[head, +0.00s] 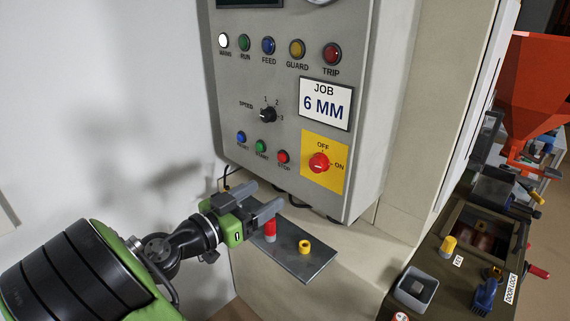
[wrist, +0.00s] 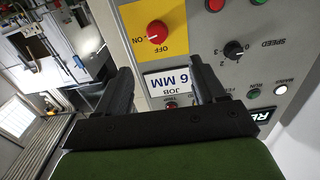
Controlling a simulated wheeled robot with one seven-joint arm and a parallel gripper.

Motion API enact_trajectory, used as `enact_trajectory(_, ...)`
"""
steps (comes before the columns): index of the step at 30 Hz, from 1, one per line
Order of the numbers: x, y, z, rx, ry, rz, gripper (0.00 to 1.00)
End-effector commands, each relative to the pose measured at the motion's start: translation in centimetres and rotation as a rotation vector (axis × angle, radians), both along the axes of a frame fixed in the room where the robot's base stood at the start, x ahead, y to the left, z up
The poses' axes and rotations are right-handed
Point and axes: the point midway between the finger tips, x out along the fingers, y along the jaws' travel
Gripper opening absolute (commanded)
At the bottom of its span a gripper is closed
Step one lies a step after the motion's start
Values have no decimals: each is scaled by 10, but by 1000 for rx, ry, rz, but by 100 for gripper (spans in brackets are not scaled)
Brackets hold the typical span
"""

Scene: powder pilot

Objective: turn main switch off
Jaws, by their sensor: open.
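The main switch is a red rotary knob (head: 319,162) on a yellow plate (head: 338,180) at the lower right of the grey control panel. OFF is printed above the knob and ON to its right; its pale mark appears to point toward ON. In the wrist view the knob (wrist: 158,32) appears upside down, beyond the fingertips. My gripper (head: 265,195) is open and empty, below and left of the switch, apart from it. In the wrist view its two fingers (wrist: 162,72) stand either side of the JOB 6 MM label (wrist: 168,82).
The panel also holds a speed selector (head: 268,115), small push buttons and a row of lamps, with the white MAINS lamp (head: 223,41) looking lit. Below my gripper, a metal plate (head: 318,259) carries a red-topped peg (head: 270,231) and a yellow ring (head: 304,246). A red hopper (head: 535,85) stands right.

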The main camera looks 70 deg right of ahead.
Motion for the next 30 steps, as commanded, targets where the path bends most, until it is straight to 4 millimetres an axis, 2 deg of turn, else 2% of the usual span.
enact_trajectory(8,-19,-38,-1,4,-3,-9,69)
enact_trajectory(18,-51,-113,1,3,0,-6,69)
enact_trajectory(21,-57,-129,1,4,-1,-5,69)
enact_trajectory(25,-62,-141,1,4,-1,-3,69)
enact_trajectory(30,-62,-143,0,4,-1,1,69)
